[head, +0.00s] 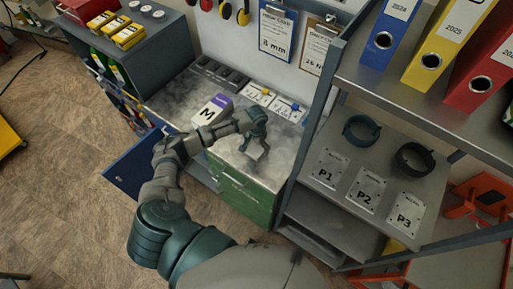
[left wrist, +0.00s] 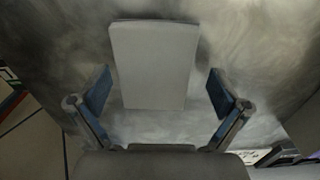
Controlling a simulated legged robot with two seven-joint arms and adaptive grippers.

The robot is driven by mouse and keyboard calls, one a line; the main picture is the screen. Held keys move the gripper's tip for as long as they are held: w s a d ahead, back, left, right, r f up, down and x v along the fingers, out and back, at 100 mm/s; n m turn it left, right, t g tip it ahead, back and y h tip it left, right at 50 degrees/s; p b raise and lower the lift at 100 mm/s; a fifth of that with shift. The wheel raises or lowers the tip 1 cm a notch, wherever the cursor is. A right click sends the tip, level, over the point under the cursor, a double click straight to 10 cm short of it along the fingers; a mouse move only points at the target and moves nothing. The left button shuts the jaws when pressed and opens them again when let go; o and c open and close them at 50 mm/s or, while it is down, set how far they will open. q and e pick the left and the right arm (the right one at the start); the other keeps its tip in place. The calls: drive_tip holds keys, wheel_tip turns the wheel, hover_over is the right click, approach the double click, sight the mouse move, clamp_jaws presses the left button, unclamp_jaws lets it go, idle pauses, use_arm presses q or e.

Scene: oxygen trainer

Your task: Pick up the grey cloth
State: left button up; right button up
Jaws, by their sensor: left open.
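The grey cloth (left wrist: 153,64) shows in the left wrist view as a flat, light grey rectangle lying on the smudged grey worktop. My left gripper (head: 257,139) is over the front part of this worktop in the head view, above the green drawers. In the left wrist view its two blue-padded fingers are spread wide, one on each side of the cloth's near end, with gaps on both sides. It is open and holds nothing. In the head view the gripper hides much of the spot where the cloth lies. My right gripper is not in view.
A purple-and-white box marked M (head: 212,110) stands on the worktop (head: 187,98) left of my gripper. Small blue-handled parts (head: 283,104) lie behind it. A metal shelf (head: 372,150) with two dark rings rises close on the right. A blue door (head: 137,164) hangs open at left.

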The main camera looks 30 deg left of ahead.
sight(254, 147)
use_arm(q)
drive_tip(key=shift+d+r, duration=0.1)
drive_tip(key=shift+d, duration=0.3)
drive_tip(key=c, duration=1)
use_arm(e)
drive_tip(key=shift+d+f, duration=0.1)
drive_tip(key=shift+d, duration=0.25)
use_arm(q)
drive_tip(key=shift+a, duration=0.1)
drive_tip(key=shift+a+r, duration=0.15)
drive_tip(key=shift+r, duration=0.35)
drive_tip(key=shift+s+a+r+b, duration=0.2)
drive_tip(key=shift+r+b, duration=0.05)
drive_tip(key=shift+r, duration=0.35)
drive_tip(key=shift+s+a+r+b, duration=0.2)
drive_tip(key=shift+r, duration=0.4)
drive_tip(key=s+a+r+b, duration=0.1)
drive_tip(key=s+a, duration=0.7)
drive_tip(key=s, duration=0.4)
drive_tip(key=shift+a+r+b, duration=0.3)
drive_tip(key=shift+b, duration=0.1)
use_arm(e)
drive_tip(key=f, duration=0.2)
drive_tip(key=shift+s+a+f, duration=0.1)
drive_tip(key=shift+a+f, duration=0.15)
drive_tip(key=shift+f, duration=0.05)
